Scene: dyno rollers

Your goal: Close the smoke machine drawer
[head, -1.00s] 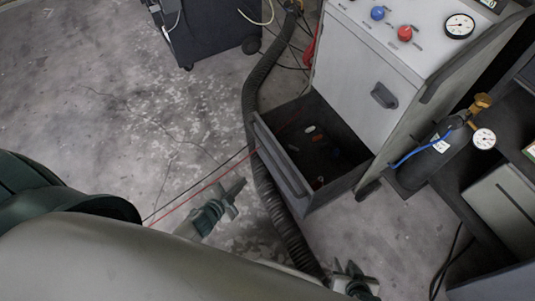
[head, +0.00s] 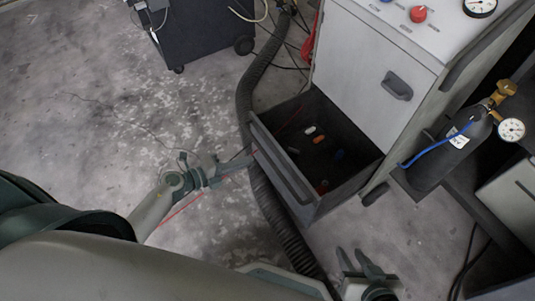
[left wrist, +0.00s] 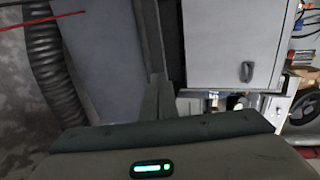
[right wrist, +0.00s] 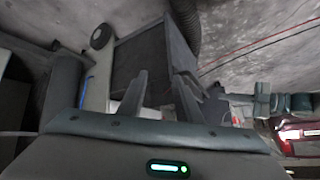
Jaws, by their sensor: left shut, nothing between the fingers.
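The smoke machine (head: 360,65) is a pale grey cabinet with its dark drawer (head: 290,185) pulled out at the bottom. Several small coloured items lie inside the drawer. My left gripper (head: 243,164) is shut and empty, at the left of the drawer's front panel with its fingers pointing towards it; I cannot tell if they touch. Its fingers show close together in the left wrist view (left wrist: 158,96). My right gripper (head: 360,262) is open and empty, lower right of the drawer and apart from it. Its spread fingers show in the right wrist view (right wrist: 163,95).
A ribbed black hose (head: 280,230) runs along the floor past the drawer front. A dark wheeled unit (head: 195,30) stands at the back left. A black gas cylinder (head: 450,150) with a gauge stands right of the cabinet.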

